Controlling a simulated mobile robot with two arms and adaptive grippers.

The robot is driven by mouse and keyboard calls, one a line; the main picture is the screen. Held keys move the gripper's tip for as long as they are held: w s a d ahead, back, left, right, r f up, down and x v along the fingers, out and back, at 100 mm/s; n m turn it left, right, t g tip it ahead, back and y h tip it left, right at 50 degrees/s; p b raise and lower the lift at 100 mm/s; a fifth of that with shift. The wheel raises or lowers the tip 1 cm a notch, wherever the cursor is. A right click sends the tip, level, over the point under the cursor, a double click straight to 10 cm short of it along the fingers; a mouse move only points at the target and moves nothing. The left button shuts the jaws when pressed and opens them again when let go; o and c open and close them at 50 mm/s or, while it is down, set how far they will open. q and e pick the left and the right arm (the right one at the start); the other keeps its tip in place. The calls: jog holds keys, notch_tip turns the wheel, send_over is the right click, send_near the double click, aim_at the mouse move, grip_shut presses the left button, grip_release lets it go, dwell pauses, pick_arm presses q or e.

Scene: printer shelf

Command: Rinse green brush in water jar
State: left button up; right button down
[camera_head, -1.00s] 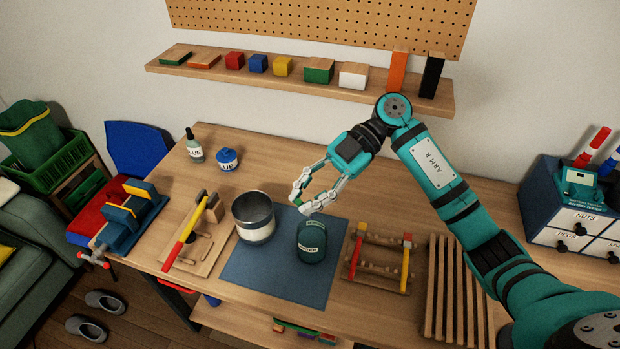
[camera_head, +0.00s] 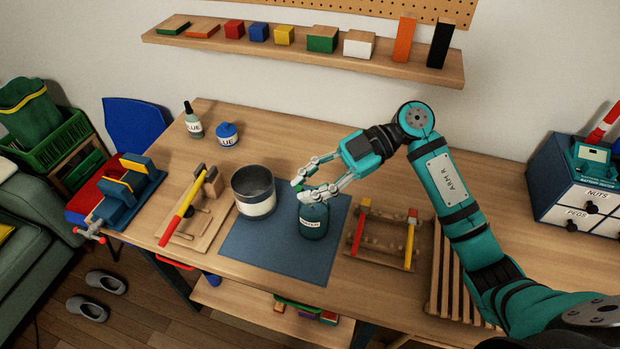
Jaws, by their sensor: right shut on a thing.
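A dark teal jar (camera_head: 313,224) with a small pale label stands upright on the blue mat. My right gripper (camera_head: 299,190) is at the top of this jar, its fingers over the mouth and hiding part of it. It is shut on a thin green thing, which looks like the green brush, mostly hidden by the fingers. I cannot tell how deep the brush sits in the jar. A grey metal pot (camera_head: 254,204) with a white band stands just left of the jar, apart from it. My left gripper is not in view.
The blue mat (camera_head: 262,262) lies under jar and pot. A wooden rack with red and yellow bars (camera_head: 360,228) stands close right of it. A board with a yellow-and-red tool (camera_head: 181,220) lies left. Two glue bottles stand behind. The table behind the pot is clear.

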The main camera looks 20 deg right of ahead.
jog(key=w+d+f+b, duration=0.2)
jog(key=w+f+b, duration=0.1)
jog(key=f, duration=0.4)
jog(key=shift+f+b, duration=0.2)
jog(key=shift+b, duration=0.6)
jog(key=shift+w, duration=0.1)
